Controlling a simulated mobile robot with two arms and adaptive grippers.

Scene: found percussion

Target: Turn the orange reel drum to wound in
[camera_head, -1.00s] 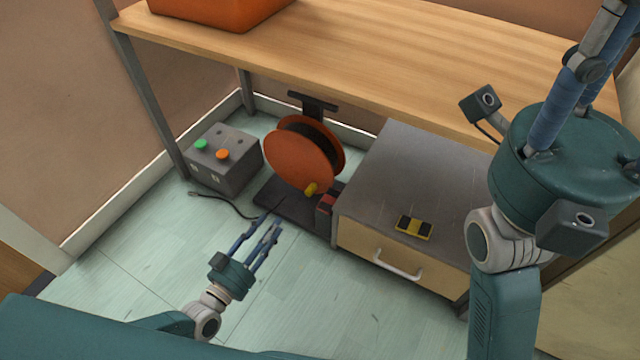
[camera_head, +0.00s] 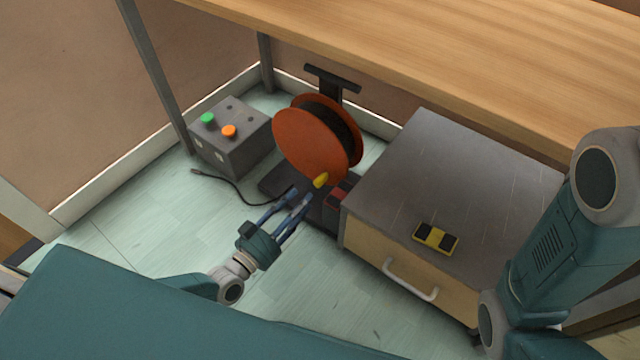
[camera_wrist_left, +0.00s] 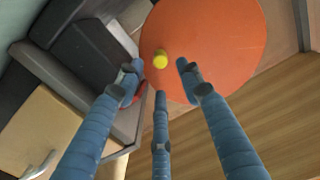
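The orange reel drum (camera_head: 306,146) stands upright on its dark base (camera_head: 284,184) on the floor, with dark cable wound on it and a black handle above. Its yellow crank knob (camera_head: 320,181) is low on the front face. My left gripper (camera_head: 303,194) is open just in front of the knob. In the left wrist view the orange disc (camera_wrist_left: 215,45) fills the top. There the yellow knob (camera_wrist_left: 160,61) lies between and beyond the spread blue fingers (camera_wrist_left: 161,84), apparently untouched. My right arm (camera_head: 560,240) shows at the right; its gripper is out of the picture.
A grey box (camera_head: 232,150) with green and orange buttons stands left of the reel, a black cord on the floor beside it. A grey-topped drawer cabinet (camera_head: 460,185) stands close on the right, carrying a yellow-and-black device (camera_head: 436,238). A wooden tabletop (camera_head: 450,50) overhangs behind.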

